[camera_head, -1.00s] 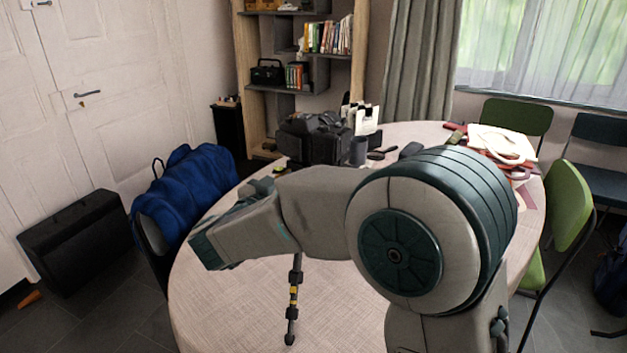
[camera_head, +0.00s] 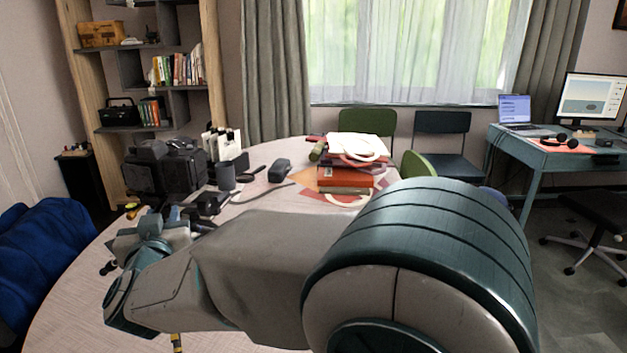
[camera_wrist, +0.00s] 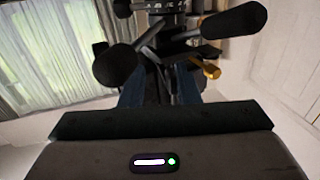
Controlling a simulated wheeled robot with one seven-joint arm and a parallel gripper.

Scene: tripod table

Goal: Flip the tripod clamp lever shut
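The tripod is close in front of my wrist camera, with a black column and two thick black handles (camera_wrist: 115,65) across the wrist view. A small gold-orange part (camera_wrist: 208,68) sticks out to the right of the column; I cannot tell if it is the clamp lever. My gripper (camera_wrist: 162,92) is at the column, with dark blue finger parts on either side of it, too dark to show whether they touch it. In the head view my forearm hides most of the tripod; a yellow-banded leg piece (camera_head: 177,342) shows below it.
Green chairs (camera_head: 367,125) and a desk (camera_head: 545,152) are beyond. The table's left side is mostly clear.

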